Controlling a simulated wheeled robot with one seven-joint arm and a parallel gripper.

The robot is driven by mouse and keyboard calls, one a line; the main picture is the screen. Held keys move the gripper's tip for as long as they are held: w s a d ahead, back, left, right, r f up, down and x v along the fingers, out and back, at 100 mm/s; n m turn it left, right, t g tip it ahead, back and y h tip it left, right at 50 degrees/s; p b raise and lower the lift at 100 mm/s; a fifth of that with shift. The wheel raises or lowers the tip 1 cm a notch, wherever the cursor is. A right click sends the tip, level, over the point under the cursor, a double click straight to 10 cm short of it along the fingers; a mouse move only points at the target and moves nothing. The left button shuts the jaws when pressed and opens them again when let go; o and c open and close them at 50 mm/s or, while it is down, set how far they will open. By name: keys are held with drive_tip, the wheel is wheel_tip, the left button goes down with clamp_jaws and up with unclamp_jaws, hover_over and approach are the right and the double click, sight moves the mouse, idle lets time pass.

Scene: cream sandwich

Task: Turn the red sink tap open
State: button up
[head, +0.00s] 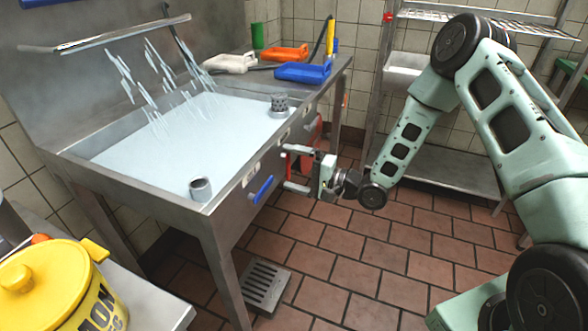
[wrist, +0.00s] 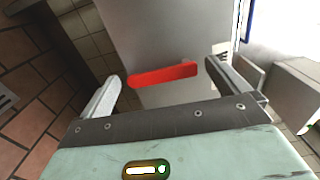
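The red tap handle (wrist: 160,74) is a flat red lever on the front of the metal sink. In the wrist view it lies between my two fingers, nearer the left one, and slants slightly. My gripper (wrist: 168,88) is open, with a gap on both sides of the handle. In the head view my gripper (head: 295,168) is at the sink's front face, its fingers one above the other, with a bit of the red handle (head: 288,164) showing between them. Contact cannot be told. A blue tap handle (head: 262,190) is on the same face, to the left.
The sink basin (head: 150,150) holds pale water, with white streaks falling under an overhead bar (head: 125,35). A yellow pot (head: 55,285) is at lower left. A floor drain (head: 266,284) lies below; the tiled floor around is clear.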

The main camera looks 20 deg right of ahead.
drive_tip(key=v, duration=1.7)
drive_tip(key=shift+s, duration=0.2)
drive_tip(key=shift+d, duration=0.15)
drive_tip(key=w+a+r+n+g+h+p, duration=0.1)
drive_tip(key=a+r+n+g+h+p, duration=0.55)
drive_tip(key=a+r+n+h, duration=0.45)
drive_tip(key=s+a+r+n+g+p, duration=0.1)
drive_tip(key=s+r, duration=0.3)
drive_tip(key=s, duration=0.4)
drive_tip(key=s+a+r+n+g+h+p, duration=0.1)
drive_tip(key=s+a+r+n+g+p, duration=0.1)
drive_tip(key=s+r, duration=0.3)
drive_tip(key=s+a+r+n+g+h+p, duration=0.1)
drive_tip(key=s+a+r, duration=0.3)
drive_tip(key=s, duration=0.7)
drive_tip(key=shift+s+r+n+g+p, duration=0.4)
drive_tip(key=shift+r+n+g+p, duration=0.1)
drive_tip(key=shift+r+g+p, duration=0.15)
